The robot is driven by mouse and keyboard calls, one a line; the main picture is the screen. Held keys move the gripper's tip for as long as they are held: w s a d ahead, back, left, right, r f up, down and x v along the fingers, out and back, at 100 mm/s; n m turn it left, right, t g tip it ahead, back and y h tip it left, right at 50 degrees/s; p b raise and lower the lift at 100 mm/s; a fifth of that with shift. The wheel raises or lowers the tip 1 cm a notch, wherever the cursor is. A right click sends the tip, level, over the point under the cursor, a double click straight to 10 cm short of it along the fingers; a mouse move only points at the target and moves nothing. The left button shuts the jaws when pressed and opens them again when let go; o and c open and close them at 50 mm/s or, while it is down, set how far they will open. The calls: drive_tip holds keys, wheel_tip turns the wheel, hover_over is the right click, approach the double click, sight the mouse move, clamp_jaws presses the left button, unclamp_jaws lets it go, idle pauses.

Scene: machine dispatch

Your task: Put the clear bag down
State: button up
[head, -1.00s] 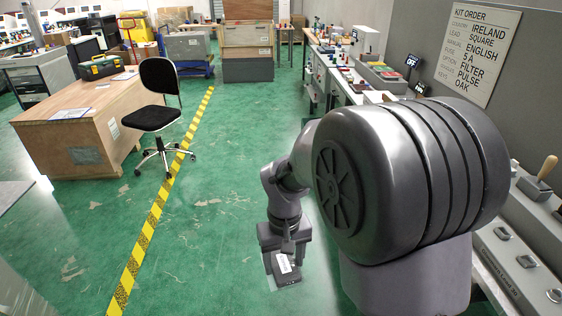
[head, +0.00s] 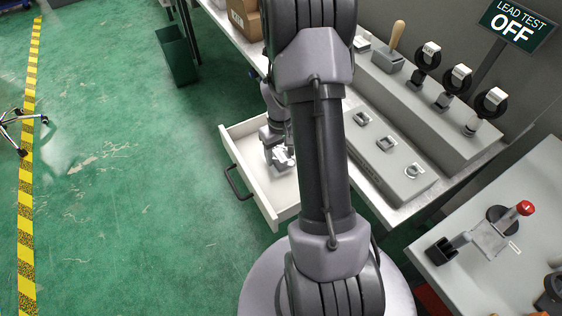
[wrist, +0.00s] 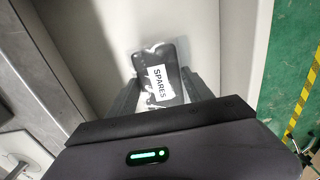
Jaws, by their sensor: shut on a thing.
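The clear bag (wrist: 143,59) holds something dark and has a white label reading SPARES. In the wrist view it lies between the two fingers of my gripper (wrist: 160,88), which is shut on it. In the head view my gripper (head: 282,160) points down inside the outline of an open, pale drawer (head: 248,177) under the bench. The bag shows there only as a small, pale, partly hidden patch at the fingertips. The wrist view shows the drawer's pale floor and walls around the bag. I cannot tell whether the bag touches the floor.
The drawer has a dark handle (head: 236,183) on its front. The bench (head: 438,196) above carries a grey fixture strip, a wooden-handled tool (head: 394,45) and round black holders. A sign (head: 515,24) reads LEAD TEST OFF.

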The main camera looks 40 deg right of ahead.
sight(280, 155)
wheel_tip(280, 155, down, 3)
drive_tip(key=shift+f+b, duration=0.1)
drive_tip(key=shift+b, duration=0.4)
drive_tip(key=shift+r, duration=0.25)
drive_tip(key=shift+f, duration=0.15)
drive_tip(key=o, duration=1.4)
